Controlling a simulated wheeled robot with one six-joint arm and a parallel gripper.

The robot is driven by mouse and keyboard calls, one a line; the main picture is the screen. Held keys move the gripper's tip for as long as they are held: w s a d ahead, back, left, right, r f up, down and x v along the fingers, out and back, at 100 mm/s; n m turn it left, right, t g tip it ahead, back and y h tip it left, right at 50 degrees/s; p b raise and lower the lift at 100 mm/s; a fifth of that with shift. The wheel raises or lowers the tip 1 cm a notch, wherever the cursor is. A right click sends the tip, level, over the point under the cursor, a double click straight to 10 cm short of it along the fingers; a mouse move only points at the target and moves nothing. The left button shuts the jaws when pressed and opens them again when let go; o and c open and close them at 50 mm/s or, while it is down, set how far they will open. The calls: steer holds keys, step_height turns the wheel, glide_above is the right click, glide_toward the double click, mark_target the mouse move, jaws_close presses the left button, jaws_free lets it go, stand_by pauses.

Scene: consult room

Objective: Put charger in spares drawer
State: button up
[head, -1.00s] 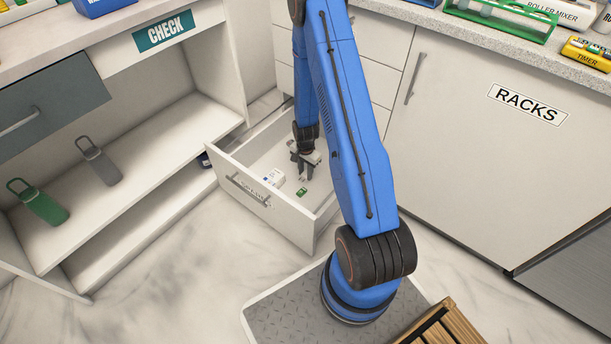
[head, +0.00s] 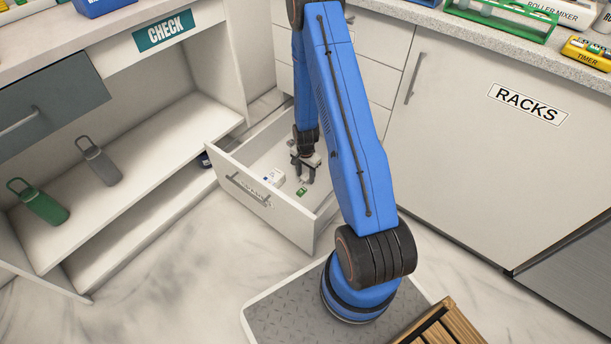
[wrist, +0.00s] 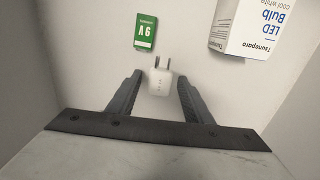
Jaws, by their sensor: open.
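The charger (wrist: 160,80), a small white plug with two prongs, lies on the drawer floor in the wrist view. My gripper (wrist: 156,90) is open, with one finger on each side of the charger and visible gaps between. In the head view my gripper (head: 305,180) reaches down inside the open drawer (head: 262,198). The charger cannot be made out there. The drawer front carries a handle and a label too small to read.
A RACKS cabinet (head: 465,150) stands to the right.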

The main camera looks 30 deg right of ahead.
step_height(320, 180, up, 12)
step_height(320, 180, up, 16)
steer(key=r+n+t, duration=0.1)
steer(key=n, duration=0.2)
glide_above(305, 177)
steer(key=s+a, duration=0.1)
steer(key=a, duration=0.3)
steer(key=s+a+r+n+t, duration=0.1)
steer(key=s+a+r+n, duration=0.15)
steer(key=r, duration=0.35)
steer(key=s+a+r+n, duration=0.1)
steer(key=s+a+r, duration=0.1)
steer(key=s+r, duration=0.35)
steer(key=s+a+r+n+t, duration=0.1)
steer(key=s+a+r+n, duration=0.2)
steer(key=s+r, duration=0.5)
steer(key=s+a+r+n+t, duration=0.1)
steer(key=s+a+r+n, duration=0.2)
steer(key=s+r, duration=0.5)
steer(key=s+n, duration=0.1)
steer(key=s, duration=0.4)
steer(key=shift+t, duration=0.4)
steer(key=shift+r+n, duration=0.1)
steer(key=shift+n, duration=0.15)
